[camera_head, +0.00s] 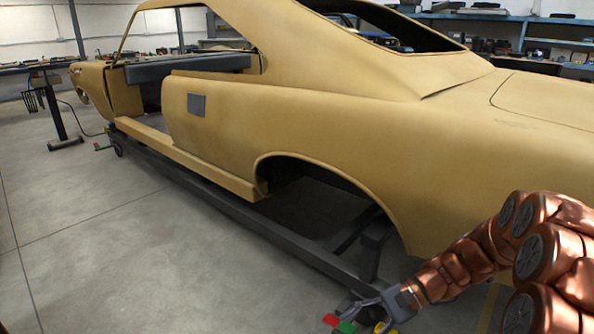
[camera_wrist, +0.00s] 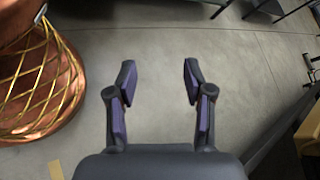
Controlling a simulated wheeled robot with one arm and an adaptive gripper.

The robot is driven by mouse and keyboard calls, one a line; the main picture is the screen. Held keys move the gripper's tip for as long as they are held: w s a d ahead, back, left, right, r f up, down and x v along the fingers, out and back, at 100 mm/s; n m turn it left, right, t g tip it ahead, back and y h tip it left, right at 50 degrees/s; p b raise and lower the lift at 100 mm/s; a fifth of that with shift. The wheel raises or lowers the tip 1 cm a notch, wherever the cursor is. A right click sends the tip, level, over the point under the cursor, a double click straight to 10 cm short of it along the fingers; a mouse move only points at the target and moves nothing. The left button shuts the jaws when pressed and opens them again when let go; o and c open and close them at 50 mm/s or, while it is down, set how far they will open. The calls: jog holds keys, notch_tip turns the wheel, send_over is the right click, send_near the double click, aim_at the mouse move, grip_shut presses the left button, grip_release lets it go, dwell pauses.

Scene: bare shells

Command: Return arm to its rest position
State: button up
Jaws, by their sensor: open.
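My copper-coloured arm (camera_head: 455,270) reaches in from the lower right of the head view, bent, with its end low beside the rear of the car shell. My gripper (camera_head: 362,306) is at the bottom of that view, close to the dolly's rear end in the picture; I cannot tell the gap there. In the wrist view my gripper (camera_wrist: 158,78) is open. Its two fingers stand wide apart with only bare grey floor (camera_wrist: 155,50) behind them, and nothing is held.
A tan bare car shell (camera_head: 330,125) on a dark dolly frame (camera_head: 230,212) fills the middle and right. Small red and green parts (camera_head: 346,327) lie near the gripper. A bench (camera_head: 40,66) stands far left; shelves (camera_head: 560,42) line the back right. Floor at left (camera_head: 90,240) is clear.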

jog(key=s+a+r+n+g+h+p, duration=0.1)
jog(key=s+r+n+h+p, duration=0.45)
jog(key=s+r+p, duration=0.6)
jog(key=s+d+r+n+t+h+p, duration=0.1)
jog(key=s+d+r+h+p, duration=0.2)
jog(key=s+r, duration=0.3)
jog(key=s+d+r+n+t+h+p, duration=0.1)
jog(key=s+d+r+n+h+p, duration=0.1)
jog(key=s+r, duration=0.4)
jog(key=shift+d+r+h+p, duration=0.8)
jog(key=shift+r+p, duration=0.6)
jog(key=shift+r, duration=0.25)
jog(key=shift+n, duration=0.25)
